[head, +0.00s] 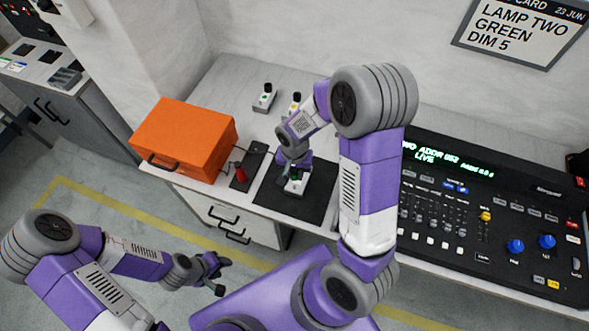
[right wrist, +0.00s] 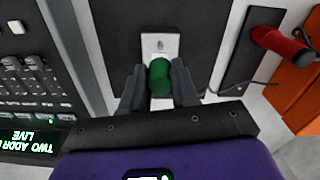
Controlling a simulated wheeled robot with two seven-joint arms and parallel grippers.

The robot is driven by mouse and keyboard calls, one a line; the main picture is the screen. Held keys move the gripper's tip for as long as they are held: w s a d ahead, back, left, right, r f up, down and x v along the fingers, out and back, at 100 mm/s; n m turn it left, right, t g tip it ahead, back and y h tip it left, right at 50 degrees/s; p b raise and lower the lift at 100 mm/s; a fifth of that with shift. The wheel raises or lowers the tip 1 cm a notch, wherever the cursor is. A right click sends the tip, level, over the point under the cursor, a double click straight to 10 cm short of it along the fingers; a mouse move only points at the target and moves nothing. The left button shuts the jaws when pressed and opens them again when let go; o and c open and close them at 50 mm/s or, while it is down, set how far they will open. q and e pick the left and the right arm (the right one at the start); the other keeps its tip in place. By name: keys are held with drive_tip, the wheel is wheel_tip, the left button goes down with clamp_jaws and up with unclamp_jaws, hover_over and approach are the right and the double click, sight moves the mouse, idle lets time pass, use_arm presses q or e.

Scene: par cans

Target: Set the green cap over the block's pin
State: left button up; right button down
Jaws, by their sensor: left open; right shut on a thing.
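The green cap (right wrist: 160,77) is between the fingers of my right gripper (right wrist: 160,88), which is shut on it. The block (right wrist: 160,47) is a pale grey piece on the dark mat, just beyond the cap in the right wrist view. In the head view the block (head: 296,186) sits on the mat, with my right gripper (head: 295,174) directly over it. The cap overlaps the block's near part in the wrist view; I cannot tell whether they touch. My left gripper (head: 221,274) is open and empty, low over the floor side, away from the counter.
The dark mat (head: 318,208) lies on the counter. An orange case (head: 184,140) stands to its left, with a red-handled tool (head: 239,172) on a dark strip between. A lighting console (head: 480,215) is at right. Small blocks with buttons (head: 264,98) stand behind.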

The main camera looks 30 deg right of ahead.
sight(294, 186)
drive_tip(key=shift+f+b, duration=1.95)
drive_tip(key=shift+f, duration=0.65)
drive_tip(key=shift+f+b, duration=0.5)
drive_tip(key=shift+f+b, duration=0.9)
drive_tip(key=shift+b, duration=0.05)
drive_tip(key=c, duration=0.8)
unclamp_jaws()
drive_tip(key=shift+r, duration=0.1)
wheel_tip(294, 186, up, 8)
drive_tip(key=shift+f+p, duration=0.25)
drive_tip(key=shift+p, duration=0.75)
drive_tip(key=shift+s+f, duration=0.1)
